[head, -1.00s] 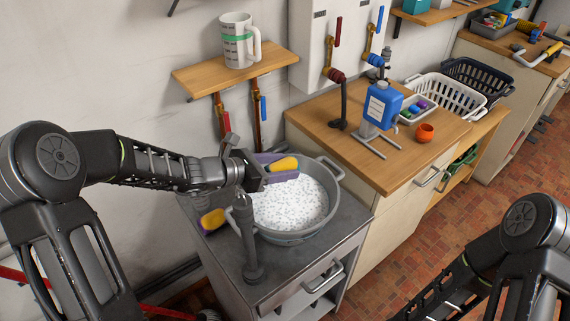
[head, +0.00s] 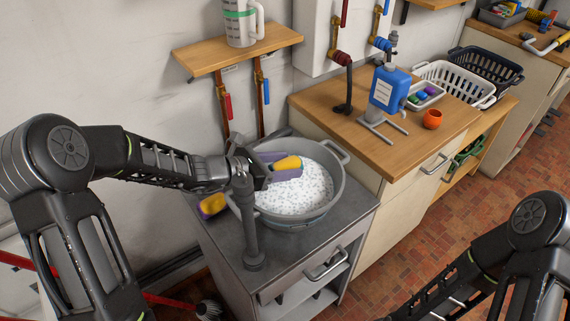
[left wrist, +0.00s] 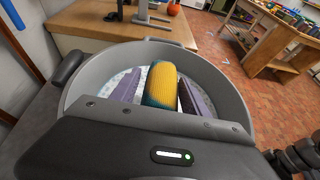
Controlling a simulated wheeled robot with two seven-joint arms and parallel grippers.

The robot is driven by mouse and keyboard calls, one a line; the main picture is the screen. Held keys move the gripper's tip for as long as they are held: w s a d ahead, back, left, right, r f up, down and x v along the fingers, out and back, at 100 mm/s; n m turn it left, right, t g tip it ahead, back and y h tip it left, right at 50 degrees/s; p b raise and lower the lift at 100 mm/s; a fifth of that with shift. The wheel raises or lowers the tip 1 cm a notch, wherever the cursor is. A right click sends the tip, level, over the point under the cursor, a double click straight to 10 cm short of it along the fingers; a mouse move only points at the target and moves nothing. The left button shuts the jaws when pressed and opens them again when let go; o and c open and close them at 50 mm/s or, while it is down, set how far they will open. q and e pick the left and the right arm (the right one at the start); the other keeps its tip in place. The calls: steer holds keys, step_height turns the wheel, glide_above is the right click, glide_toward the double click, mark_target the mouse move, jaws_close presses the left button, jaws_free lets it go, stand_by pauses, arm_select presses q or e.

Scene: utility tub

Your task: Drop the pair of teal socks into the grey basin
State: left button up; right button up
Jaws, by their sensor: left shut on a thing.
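My left gripper (head: 277,167) is shut on a rolled bundle, the pair of socks (head: 288,163). In the left wrist view the bundle (left wrist: 162,84) is mostly ribbed yellow with teal at its near end and edges, between two purple-grey fingers. The gripper holds it above the grey basin (head: 335,198), towards its back-left side. The basin is round, with side handles and white, speckled suds inside. Its wall also shows in the left wrist view (left wrist: 225,93), around the bundle. My right gripper is out of view; only part of that arm shows.
The basin stands on a grey cabinet (head: 290,252).

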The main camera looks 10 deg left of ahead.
mark_target(272, 166)
arm_select(q)
steer(key=o, duration=1.4)
steer(key=shift+o, duration=0.2)
steer(key=v, duration=0.8)
steer(key=shift+b, duration=0.35)
